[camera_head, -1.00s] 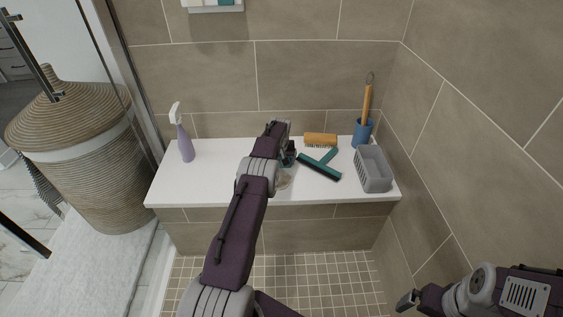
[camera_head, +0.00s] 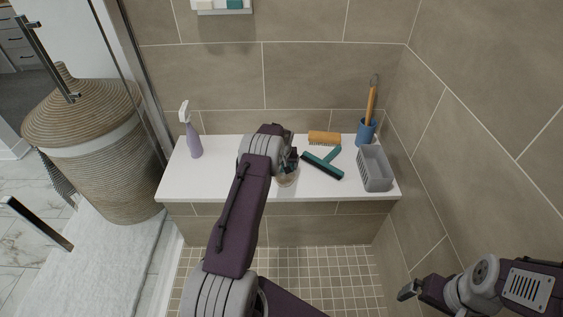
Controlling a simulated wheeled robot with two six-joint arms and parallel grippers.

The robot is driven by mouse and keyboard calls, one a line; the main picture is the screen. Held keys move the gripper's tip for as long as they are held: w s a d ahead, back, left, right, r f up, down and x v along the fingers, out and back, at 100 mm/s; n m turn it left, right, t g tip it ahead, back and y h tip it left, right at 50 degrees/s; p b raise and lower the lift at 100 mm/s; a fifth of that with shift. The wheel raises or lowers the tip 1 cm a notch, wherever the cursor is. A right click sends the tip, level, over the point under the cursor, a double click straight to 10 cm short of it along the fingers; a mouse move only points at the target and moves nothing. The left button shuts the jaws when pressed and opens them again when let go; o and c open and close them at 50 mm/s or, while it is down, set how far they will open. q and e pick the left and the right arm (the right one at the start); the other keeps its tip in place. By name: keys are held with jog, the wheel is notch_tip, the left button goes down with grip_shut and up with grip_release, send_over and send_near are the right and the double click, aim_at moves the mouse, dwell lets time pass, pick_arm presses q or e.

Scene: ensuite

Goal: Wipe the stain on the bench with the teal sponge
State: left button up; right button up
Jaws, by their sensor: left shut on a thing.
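The white bench (camera_head: 225,180) stands against the tiled wall. A brownish stain (camera_head: 288,181) shows on its top near the front edge, partly covered by my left gripper. My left gripper (camera_head: 289,163) is low over the bench at the stain, shut on the teal sponge, which is mostly hidden behind the gripper and arm. I cannot tell whether the sponge touches the bench. My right gripper (camera_head: 408,291) hangs at the lower right, away from the bench; its jaw opening is unclear.
A teal squeegee (camera_head: 322,164) and a wooden brush (camera_head: 325,137) lie just right of my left gripper. A grey basket (camera_head: 375,168) and a blue cup (camera_head: 366,131) with a handled brush stand at the right end. A purple spray bottle (camera_head: 194,139) stands left.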

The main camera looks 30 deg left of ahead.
aim_at(282, 188)
pick_arm(q)
jog(key=s+p, duration=0.1)
jog(key=s+d+p, duration=0.1)
jog(key=shift+s+d+r, duration=0.1)
jog(key=shift+s+d, duration=0.45)
jog(key=shift+s, duration=0.15)
jog(key=shift+s+d+f+b, duration=0.4)
jog(key=shift+s+d+b, duration=0.1)
jog(key=shift+s+b, duration=0.25)
jog(key=shift+s+d, duration=0.2)
jog(key=shift+s, duration=0.15)
jog(key=shift+s+d+r, duration=0.15)
jog(key=shift+s+r, duration=0.05)
jog(key=shift+s, duration=0.05)
jog(key=s+b, duration=0.1)
jog(key=b, duration=0.1)
jog(key=s+d+b, duration=0.1)
jog(key=b, duration=0.1)
jog(key=shift+s+d+f, duration=0.1)
jog(key=shift+d+f, duration=0.1)
jog(key=shift+s+d+r+b, duration=0.2)
jog(key=shift+s+b, duration=0.2)
jog(key=shift+b, duration=0.25)
jog(key=shift+r, duration=0.15)
